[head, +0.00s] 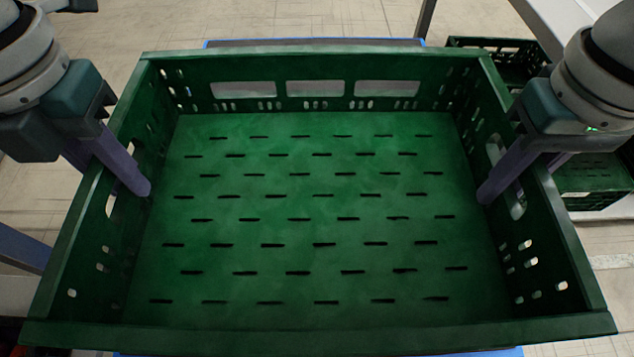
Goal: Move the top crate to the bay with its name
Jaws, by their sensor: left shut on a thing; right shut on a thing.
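A large green crate (315,333) fills most of the head view. It is empty, with a slotted floor and openings in its walls. My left gripper (132,180) is shut on the crate's left wall, with one finger showing inside the wall. My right gripper (500,185) is shut on the crate's right wall, also with a finger inside. The outer fingers are mostly hidden behind the walls. No name on the crate and no bay name can be read in this view.
Another dark green crate (592,178) stands at the right behind my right gripper, near a pale surface (545,22). Blue edges (310,42) show beyond and below the held crate. Pale tiled floor (150,30) lies open at the back left.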

